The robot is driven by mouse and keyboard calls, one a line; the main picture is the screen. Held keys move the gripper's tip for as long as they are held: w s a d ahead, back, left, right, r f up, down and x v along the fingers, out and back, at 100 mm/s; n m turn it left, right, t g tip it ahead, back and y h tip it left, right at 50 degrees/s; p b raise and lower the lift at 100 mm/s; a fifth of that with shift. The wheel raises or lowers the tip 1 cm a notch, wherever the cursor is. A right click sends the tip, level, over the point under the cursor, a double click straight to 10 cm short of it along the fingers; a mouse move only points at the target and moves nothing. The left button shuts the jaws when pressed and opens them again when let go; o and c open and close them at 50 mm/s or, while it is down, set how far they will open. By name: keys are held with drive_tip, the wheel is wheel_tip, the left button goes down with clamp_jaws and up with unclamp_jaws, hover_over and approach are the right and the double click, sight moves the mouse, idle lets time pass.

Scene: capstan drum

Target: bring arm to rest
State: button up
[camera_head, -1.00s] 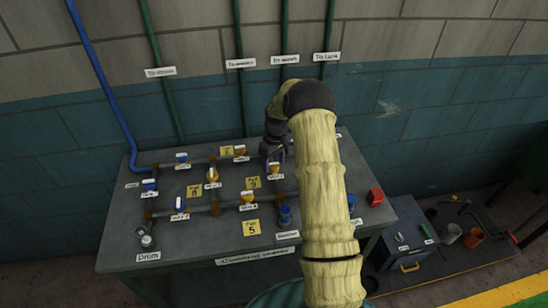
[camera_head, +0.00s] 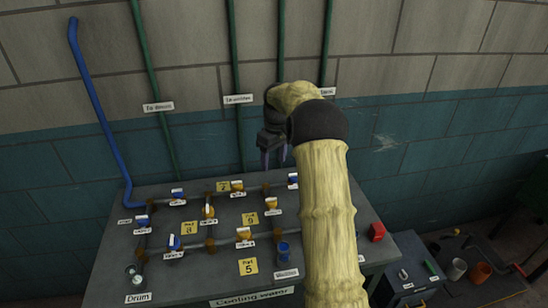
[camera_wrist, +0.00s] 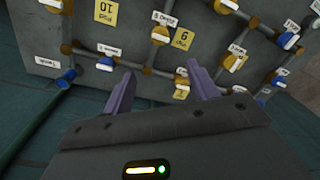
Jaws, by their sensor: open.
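My arm, in a pale yellow sleeve, reaches up over the bench in the head view. My gripper (camera_head: 274,157) is above the back of the bench, in front of the wall, with its fingers pointing down. In the wrist view my gripper (camera_wrist: 160,85) shows two purple fingers spread apart with nothing between them. The pipe board (camera_wrist: 215,58) with blue and orange valves lies beyond the fingers, apart from them.
Green pipes (camera_head: 235,125) and a blue pipe (camera_head: 98,105) run up the wall behind.

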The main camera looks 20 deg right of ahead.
drive_tip(key=shift+r, duration=0.65)
drive_tip(key=s+a+f+m+t, duration=0.1)
drive_tip(key=s+a, duration=0.3)
drive_tip(key=s, duration=0.5)
drive_tip(key=s+a+f+m+t, duration=0.1)
drive_tip(key=s+a, duration=0.4)
drive_tip(key=s, duration=0.5)
drive_tip(key=s+a+f+m, duration=0.1)
drive_tip(key=s+a+m, duration=0.1)
drive_tip(key=s+a, duration=0.3)
drive_tip(key=s, duration=0.4)
drive_tip(key=shift+s+t+h, duration=0.4)
